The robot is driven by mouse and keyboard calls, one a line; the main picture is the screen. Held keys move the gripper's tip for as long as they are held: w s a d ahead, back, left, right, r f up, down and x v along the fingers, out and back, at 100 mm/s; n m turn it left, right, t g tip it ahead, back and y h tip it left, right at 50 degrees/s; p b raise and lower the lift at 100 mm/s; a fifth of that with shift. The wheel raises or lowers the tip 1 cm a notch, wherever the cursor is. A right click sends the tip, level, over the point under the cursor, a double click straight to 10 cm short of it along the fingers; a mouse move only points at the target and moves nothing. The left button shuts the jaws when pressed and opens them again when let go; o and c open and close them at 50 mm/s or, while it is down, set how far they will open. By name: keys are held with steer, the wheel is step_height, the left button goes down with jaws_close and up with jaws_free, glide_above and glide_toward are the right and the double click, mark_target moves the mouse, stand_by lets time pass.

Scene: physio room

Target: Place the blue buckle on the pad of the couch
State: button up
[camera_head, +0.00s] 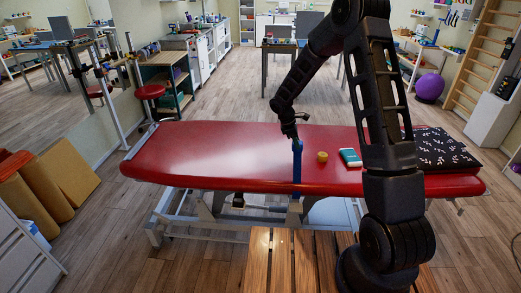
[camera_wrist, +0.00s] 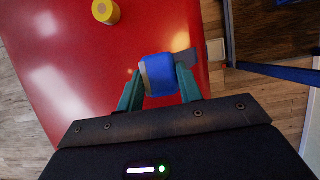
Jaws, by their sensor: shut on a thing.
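The couch has a long red pad (camera_head: 210,155), which also fills much of the wrist view (camera_wrist: 65,70). My gripper (camera_head: 297,140) is over the front part of the pad, left of a small yellow roll. In the wrist view its teal fingers (camera_wrist: 158,88) are shut on the blue buckle (camera_wrist: 158,72), with one finger on either side. In the head view a narrow blue upright shape (camera_head: 297,165) shows under the gripper and reaches the pad's front edge. I cannot tell whether the buckle touches the pad.
A slatted wooden bench (camera_head: 281,265) stands in front. The left part of the pad is clear.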

steer(key=w+d+r, duration=0.2)
steer(key=w+r, duration=0.1)
steer(key=w, duration=0.5)
steer(key=w+d+r, duration=0.1)
steer(key=w+r, duration=0.2)
steer(key=w, duration=0.4)
steer(key=f, duration=1.9)
steer(key=shift+w+d+f, duration=0.15)
steer(key=shift+d+f, duration=0.05)
steer(key=shift+f, duration=0.15)
steer(key=o, duration=1)
steer(key=shift+f, duration=0.1)
steer(key=shift+o, duration=0.2)
